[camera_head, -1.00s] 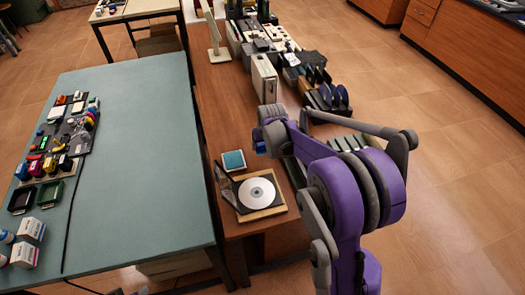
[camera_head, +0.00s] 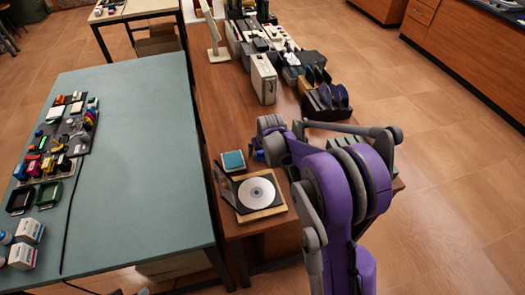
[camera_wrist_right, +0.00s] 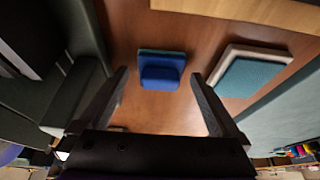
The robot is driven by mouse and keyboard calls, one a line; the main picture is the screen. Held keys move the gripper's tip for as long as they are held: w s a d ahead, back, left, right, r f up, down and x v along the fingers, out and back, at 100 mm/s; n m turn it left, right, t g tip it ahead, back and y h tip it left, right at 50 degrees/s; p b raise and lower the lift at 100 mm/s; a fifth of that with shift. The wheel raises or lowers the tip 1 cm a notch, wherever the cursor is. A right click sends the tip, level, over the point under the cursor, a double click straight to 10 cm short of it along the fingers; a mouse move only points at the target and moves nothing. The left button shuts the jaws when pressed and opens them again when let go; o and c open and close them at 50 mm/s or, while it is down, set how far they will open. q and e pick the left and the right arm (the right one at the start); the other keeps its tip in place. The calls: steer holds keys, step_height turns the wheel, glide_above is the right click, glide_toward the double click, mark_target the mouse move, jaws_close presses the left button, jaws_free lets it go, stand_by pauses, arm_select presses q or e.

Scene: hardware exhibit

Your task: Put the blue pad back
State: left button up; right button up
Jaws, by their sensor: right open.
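The blue pad (camera_wrist_right: 162,75) lies on the brown table, between and beyond my right gripper's fingers in the right wrist view. A bit of blue (camera_head: 258,156), likely the same pad, shows beside the gripper in the head view. My right gripper (camera_wrist_right: 162,85) is open and empty, with a finger on each side of the pad. In the head view its wrist (camera_head: 270,130) shows, but its fingertips are hidden. A teal pad in a white tray (camera_head: 233,161) lies just left of the blue one; it also shows in the right wrist view (camera_wrist_right: 253,75). My left gripper is out of view.
A disc on a black and wooden case (camera_head: 260,194) lies close in front. Dark upright discs in a rack (camera_head: 327,98) and grey boxes (camera_head: 263,78) stand farther back. A green table (camera_head: 140,150) lies to the left.

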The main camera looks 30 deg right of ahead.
steer(key=shift+r, duration=0.1)
steer(key=shift+s+r, duration=0.1)
steer(key=shift+r, duration=0.25)
steer(key=v, duration=1.1)
steer(key=s+a+n, duration=0.1)
steer(key=s+a, duration=0.3)
steer(key=s, duration=0.4)
steer(key=s+a+f+n, duration=0.1)
steer(key=s+a, duration=0.4)
steer(key=s, duration=0.3)
steer(key=s+a+f+t+y, duration=0.1)
steer(key=s+a, duration=0.4)
steer(key=s, duration=0.3)
steer(key=shift+s+n+p, duration=0.3)
steer(key=shift+n+p, duration=0.1)
steer(key=shift+p, duration=0.05)
